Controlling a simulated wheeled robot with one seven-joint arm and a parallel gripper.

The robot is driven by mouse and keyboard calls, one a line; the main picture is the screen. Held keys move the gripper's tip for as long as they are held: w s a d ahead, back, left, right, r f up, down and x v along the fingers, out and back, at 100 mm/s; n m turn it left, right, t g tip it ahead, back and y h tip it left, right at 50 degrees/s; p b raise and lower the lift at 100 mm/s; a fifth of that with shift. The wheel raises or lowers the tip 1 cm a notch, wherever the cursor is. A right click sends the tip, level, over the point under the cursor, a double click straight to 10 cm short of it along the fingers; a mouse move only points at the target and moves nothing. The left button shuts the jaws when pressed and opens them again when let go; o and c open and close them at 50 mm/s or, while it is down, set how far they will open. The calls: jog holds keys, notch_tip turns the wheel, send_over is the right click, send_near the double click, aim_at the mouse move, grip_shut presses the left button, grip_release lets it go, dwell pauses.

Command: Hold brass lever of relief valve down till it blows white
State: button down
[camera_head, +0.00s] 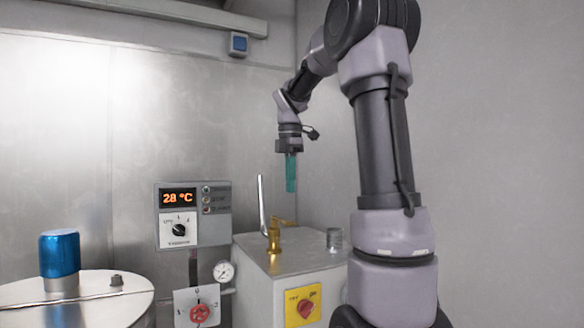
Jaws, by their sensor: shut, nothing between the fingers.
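The brass relief valve (274,240) stands upright on top of the grey metal box. A short brass lever (285,222) reaches from its top to the right. My gripper (290,190) has teal fingers, points straight down and is shut and empty. In the picture it is above and slightly right of the lever, with a visible gap between them. Its exact depth relative to the lever is unclear. No white vapour shows at the valve.
A tall silver bar (262,204) rises just left of the valve. A threaded grey stub (334,239) stands right on the grey box (297,262). A control panel (193,213) reads 28 °C. A gauge (223,271), a red knob (200,313) and a blue-capped drum (60,254) are left.

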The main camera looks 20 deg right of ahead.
jog(key=shift+s+r, duration=0.15)
jog(key=shift+r, duration=1)
jog(key=shift+s+r, duration=0.1)
jog(key=shift+r, duration=1)
jog(key=s+a+f+m+t+y, duration=0.1)
jog(key=s+a+f+m+t, duration=0.2)
jog(key=s+m, duration=0.6)
jog(key=s+a+f+m+t+y, duration=0.1)
jog(key=s+a+f+m+t, duration=0.3)
jog(key=s+m, duration=0.5)
notch_tip(320, 180, down, 3)
jog(key=a+m, duration=0.2)
jog(key=m, duration=0.2)
jog(key=shift+a+m, duration=0.3)
